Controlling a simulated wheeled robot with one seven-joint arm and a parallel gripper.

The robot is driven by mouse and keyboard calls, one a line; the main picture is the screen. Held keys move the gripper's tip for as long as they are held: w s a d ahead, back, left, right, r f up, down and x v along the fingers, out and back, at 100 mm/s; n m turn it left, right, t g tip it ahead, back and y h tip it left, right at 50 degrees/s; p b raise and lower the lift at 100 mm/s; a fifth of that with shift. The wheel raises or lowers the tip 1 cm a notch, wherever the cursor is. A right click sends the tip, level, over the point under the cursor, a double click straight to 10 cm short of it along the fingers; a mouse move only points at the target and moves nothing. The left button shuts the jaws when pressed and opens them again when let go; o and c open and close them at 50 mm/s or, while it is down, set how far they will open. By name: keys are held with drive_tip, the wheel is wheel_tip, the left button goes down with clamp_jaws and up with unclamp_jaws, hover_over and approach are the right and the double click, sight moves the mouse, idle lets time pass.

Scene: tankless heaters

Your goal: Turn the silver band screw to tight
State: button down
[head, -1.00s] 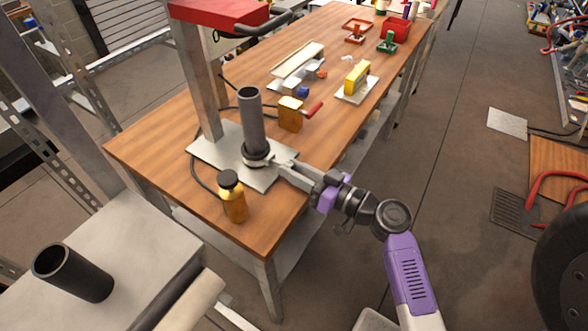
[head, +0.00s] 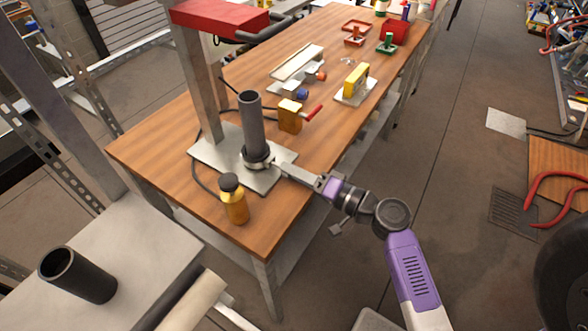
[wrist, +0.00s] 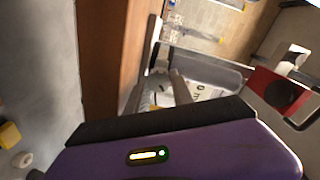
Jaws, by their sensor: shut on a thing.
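The dark grey pipe (head: 252,122) stands upright on a pale metal plate on the workbench.
An amber bottle with a black cap (head: 234,198) stands at the bench's front, close to the plate (head: 212,150). An amber block-like container (head: 290,116) stands behind my gripper. A black cable lies around the plate.

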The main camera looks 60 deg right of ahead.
drive_tip(key=m+p, duration=0.3)
drive_tip(key=m, duration=0.3)
drive_tip(key=m+p, duration=0.1)
drive_tip(key=m, duration=0.2)
drive_tip(key=shift+d+m+y+p, duration=0.1)
drive_tip(key=shift+m+y+p, duration=0.2)
drive_tip(key=shift+p, duration=0.05)
drive_tip(key=shift+f+m+p, duration=0.15)
drive_tip(key=shift+m+p, duration=0.5)
drive_tip(key=shift+m, duration=0.65)
drive_tip(key=shift+f, duration=0.1)
drive_tip(key=c, duration=1.1)
unclamp_jaws()
drive_tip(key=shift+f, duration=0.15)
drive_tip(key=shift+a, duration=0.2)
